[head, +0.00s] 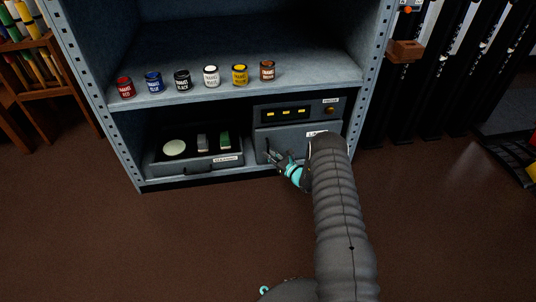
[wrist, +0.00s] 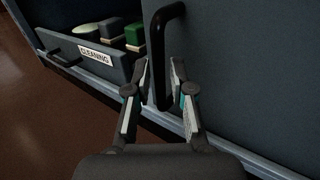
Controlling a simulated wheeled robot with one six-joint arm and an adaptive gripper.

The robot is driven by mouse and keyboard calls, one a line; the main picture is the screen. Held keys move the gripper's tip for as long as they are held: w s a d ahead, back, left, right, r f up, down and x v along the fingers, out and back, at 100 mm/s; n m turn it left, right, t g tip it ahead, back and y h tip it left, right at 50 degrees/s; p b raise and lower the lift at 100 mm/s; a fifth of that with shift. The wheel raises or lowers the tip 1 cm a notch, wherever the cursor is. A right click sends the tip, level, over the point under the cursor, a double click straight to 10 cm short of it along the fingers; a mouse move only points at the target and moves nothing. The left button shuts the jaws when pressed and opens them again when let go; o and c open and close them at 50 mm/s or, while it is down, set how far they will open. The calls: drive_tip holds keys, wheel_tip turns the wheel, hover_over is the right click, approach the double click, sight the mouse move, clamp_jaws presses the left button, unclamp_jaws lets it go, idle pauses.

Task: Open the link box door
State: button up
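The link box is the grey box on the lower shelf, and its door (head: 283,142) shows in the head view, partly behind my arm. Its label is mostly hidden. In the wrist view the door (wrist: 245,75) is a large dark grey panel with a black upright bar handle (wrist: 155,35) near its left edge. The door looks shut. My gripper (head: 272,158) is in front of the door's left side. In the wrist view my gripper (wrist: 162,65) is open, its fingertips on either side of the handle's lower part, with a gap; contact is unclear.
A grey drawer labelled CLEANING (head: 198,163) sits left of the box, holding a round pad and two blocks; it also shows in the wrist view (wrist: 93,55). A panel with yellow marks (head: 287,113) is above the door. Several paint cans (head: 211,76) line the upper shelf.

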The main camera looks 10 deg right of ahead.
drive_tip(key=shift+w+a, duration=0.3)
drive_tip(key=shift+w, duration=0.2)
clamp_jaws()
drive_tip(key=shift+s, duration=0.15)
